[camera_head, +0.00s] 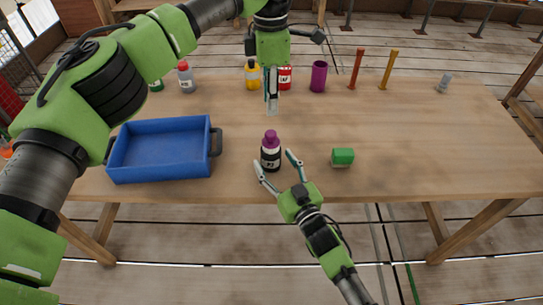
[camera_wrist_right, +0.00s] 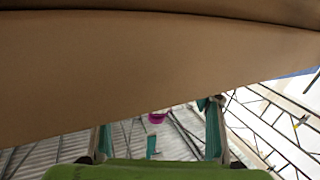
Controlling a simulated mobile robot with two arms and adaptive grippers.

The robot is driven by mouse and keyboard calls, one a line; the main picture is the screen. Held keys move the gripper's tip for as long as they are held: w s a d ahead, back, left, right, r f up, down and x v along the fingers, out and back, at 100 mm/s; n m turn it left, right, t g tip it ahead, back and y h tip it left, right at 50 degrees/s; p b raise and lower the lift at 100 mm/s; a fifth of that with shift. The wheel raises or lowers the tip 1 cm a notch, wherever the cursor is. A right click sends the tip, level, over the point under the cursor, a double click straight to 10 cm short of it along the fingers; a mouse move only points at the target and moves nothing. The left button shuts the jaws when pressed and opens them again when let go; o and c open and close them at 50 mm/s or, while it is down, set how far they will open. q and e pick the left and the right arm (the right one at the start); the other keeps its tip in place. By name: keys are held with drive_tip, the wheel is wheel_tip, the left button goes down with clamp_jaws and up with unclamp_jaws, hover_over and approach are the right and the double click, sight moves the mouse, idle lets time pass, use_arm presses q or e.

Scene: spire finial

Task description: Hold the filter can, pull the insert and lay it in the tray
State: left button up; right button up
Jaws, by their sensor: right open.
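The filter can (camera_head: 271,160) is dark with a white label and stands upright near the front edge of the table. Its purple insert (camera_head: 271,138) sits in the top. My right gripper (camera_head: 273,159) is open, with one finger on each side of the can; contact is not clear. The right wrist view shows the two fingers (camera_wrist_right: 160,135) apart, with a small purple thing between them that I cannot identify. My left gripper (camera_head: 272,104) points down above and behind the insert; its fingers look close together. The blue tray (camera_head: 160,178) stands empty at the left.
A green block (camera_head: 343,157) lies right of the can on the wooden table (camera_head: 430,135). Along the back stand a yellow bottle (camera_head: 252,76), a red can (camera_head: 285,78), a purple cup (camera_head: 318,77) and red and orange posts. The right side is mostly clear.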

drive_tip(key=shift+x, duration=1.5)
drive_tip(key=c, duration=1.3)
drive_tip(key=shift+o, duration=0.2)
